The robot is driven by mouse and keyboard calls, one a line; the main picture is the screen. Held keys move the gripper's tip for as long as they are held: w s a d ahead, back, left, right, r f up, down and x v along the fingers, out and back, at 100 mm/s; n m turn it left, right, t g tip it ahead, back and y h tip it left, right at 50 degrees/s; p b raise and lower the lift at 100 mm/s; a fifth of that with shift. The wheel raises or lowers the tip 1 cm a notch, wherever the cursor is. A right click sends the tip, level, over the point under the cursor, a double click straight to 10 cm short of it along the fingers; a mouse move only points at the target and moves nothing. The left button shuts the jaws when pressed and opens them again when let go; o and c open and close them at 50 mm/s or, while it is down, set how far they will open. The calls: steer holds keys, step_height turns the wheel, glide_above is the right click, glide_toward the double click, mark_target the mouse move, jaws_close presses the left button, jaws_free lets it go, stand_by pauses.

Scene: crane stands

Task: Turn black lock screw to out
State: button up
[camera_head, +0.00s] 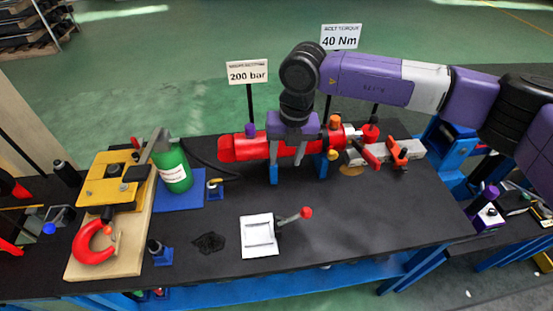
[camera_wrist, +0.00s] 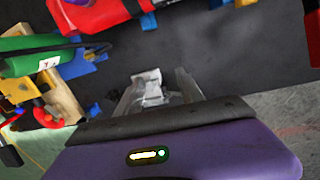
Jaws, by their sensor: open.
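My gripper (camera_head: 288,155) points down in front of a long red cylinder (camera_head: 243,148) on the bench. Several small black knobs are in view, and I cannot tell which is the black lock screw. One black knob (camera_head: 153,245) stands on a small blue block at the front left. Another dark knob (camera_head: 404,152) is on an orange clamp at the right end of the red assembly. My gripper touches neither knob.
A green bottle (camera_head: 174,170) stands beside a yellow plate (camera_head: 108,181) with a red hook (camera_head: 90,243). A white plate (camera_head: 258,235) and a red-tipped lever (camera_head: 305,213) lie in front. Signs (camera_head: 247,72) stand behind. The bench's front right (camera_head: 390,220) is clear.

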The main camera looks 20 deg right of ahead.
steer(key=shift+s+a+n+y, duration=0.2)
steer(key=shift+a+n+y, duration=0.15)
steer(key=shift+a, duration=1)
steer(key=shift+a, duration=0.1)
